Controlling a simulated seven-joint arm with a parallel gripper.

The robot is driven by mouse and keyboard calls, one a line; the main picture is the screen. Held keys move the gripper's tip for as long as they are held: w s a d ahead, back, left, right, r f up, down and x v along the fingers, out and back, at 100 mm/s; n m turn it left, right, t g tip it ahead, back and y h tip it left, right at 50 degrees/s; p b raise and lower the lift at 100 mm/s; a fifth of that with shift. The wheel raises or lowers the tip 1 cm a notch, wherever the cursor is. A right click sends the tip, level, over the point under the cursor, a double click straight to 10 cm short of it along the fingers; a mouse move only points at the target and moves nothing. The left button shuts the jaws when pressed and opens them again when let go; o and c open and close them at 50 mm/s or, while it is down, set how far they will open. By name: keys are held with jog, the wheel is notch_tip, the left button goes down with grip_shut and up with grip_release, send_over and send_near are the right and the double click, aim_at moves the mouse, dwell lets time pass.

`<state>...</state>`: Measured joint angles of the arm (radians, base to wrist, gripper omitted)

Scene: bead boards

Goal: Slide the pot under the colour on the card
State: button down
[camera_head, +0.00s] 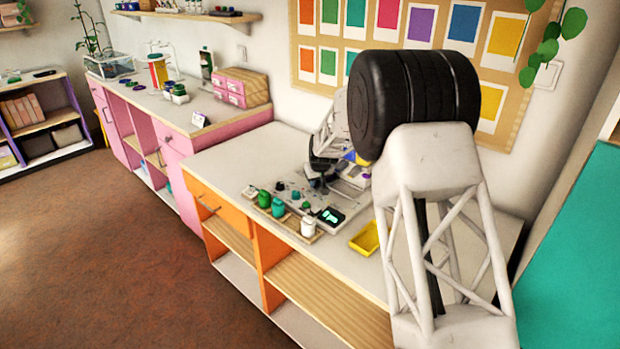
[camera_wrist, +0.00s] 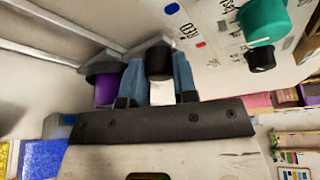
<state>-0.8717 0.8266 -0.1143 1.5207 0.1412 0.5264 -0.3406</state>
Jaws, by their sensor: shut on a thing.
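My gripper (camera_wrist: 160,72) has two blue fingers closed on the sides of a small dark-capped piece (camera_wrist: 160,60), with a white patch below it. I cannot tell whether this is the pot. A purple pot with a dark rim (camera_wrist: 105,90) sits just left of the fingers in the wrist view. A pale panel (camera_wrist: 215,50) with blue, red and black marks lies beyond them. In the head view my gripper (camera_head: 322,168) is low over the grey board (camera_head: 290,192) on the worktop, and what it holds is hidden. I cannot make out a colour card on the board.
Green (camera_head: 264,198), teal (camera_head: 278,208) and white (camera_head: 308,226) pots stand at the worktop's front edge, beside a small dark display (camera_head: 331,216). A yellow tray (camera_head: 365,239) lies to the right. The worktop (camera_head: 230,155) is clear at its back left. Coloured cards hang on the wall board (camera_head: 397,45).

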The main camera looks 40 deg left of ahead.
aim_at(327, 184)
jog(key=shift+w+d, duration=0.1)
jog(key=shift+d, duration=2.3)
jog(key=c, duration=0.9)
grip_release()
jog(key=shift+r, duration=0.15)
jog(key=v, duration=0.7)
jog(key=shift+d+r, duration=0.15)
jog(key=shift+r, duration=0.05)
